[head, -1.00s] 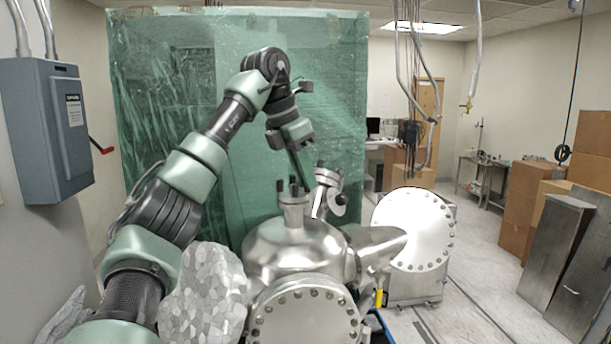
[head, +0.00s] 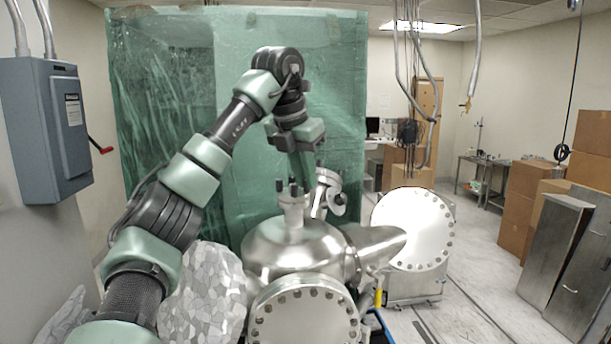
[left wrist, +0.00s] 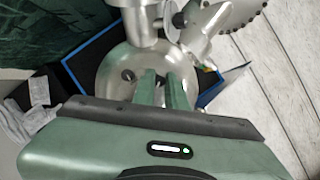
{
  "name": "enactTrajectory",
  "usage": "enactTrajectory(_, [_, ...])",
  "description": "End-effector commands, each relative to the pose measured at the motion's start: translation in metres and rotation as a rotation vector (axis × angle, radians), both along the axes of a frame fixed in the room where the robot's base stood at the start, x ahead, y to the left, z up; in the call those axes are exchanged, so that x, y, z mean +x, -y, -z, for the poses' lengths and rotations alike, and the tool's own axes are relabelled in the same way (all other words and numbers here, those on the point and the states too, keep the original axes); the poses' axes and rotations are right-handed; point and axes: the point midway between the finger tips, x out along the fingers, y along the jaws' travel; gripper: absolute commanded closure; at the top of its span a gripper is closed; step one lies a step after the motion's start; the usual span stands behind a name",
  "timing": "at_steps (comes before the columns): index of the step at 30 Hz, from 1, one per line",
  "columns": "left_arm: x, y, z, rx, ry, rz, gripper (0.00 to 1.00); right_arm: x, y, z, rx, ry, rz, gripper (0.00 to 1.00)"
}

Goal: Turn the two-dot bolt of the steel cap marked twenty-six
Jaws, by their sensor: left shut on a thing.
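Another dark bolt (left wrist: 128,75) shows left of the fingers. Dots and the number twenty-six cannot be read. A straight port (head: 291,212) and a tilted port (head: 326,190) with dark bolts stand near the fingers. My right gripper is not in view.
Large bolted flanges (head: 306,318) and (head: 412,228) stand at the vessel's front and right. A foil-wrapped piece (head: 205,295) stands at left. A green plastic sheet (head: 180,110) hangs behind. Boxes (head: 522,200) stand at right, with open floor between.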

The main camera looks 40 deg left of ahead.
Motion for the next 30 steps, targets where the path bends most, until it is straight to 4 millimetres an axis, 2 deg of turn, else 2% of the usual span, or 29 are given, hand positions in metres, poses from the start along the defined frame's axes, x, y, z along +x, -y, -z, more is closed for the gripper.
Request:
enactTrajectory(5, [0.0,0.0,0.0,0.001,0.001,0.002,1.0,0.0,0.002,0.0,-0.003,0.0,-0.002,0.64])
enactTrajectory(6, [0.0,0.0,0.0,0.001,0.001,0.002,0.82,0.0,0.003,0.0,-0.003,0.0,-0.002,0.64])
enactTrajectory(7, [0.0,0.0,0.0,0.001,0.001,0.002,0.78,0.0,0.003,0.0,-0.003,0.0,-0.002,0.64])
enactTrajectory(19, [-0.002,0.001,-0.005,0.0,0.003,0.002,0.78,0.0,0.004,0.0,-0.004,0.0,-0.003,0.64])
enactTrajectory(30, [-0.022,0.004,-0.052,0.0,0.006,-0.001,0.78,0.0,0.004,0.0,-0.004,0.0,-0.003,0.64])
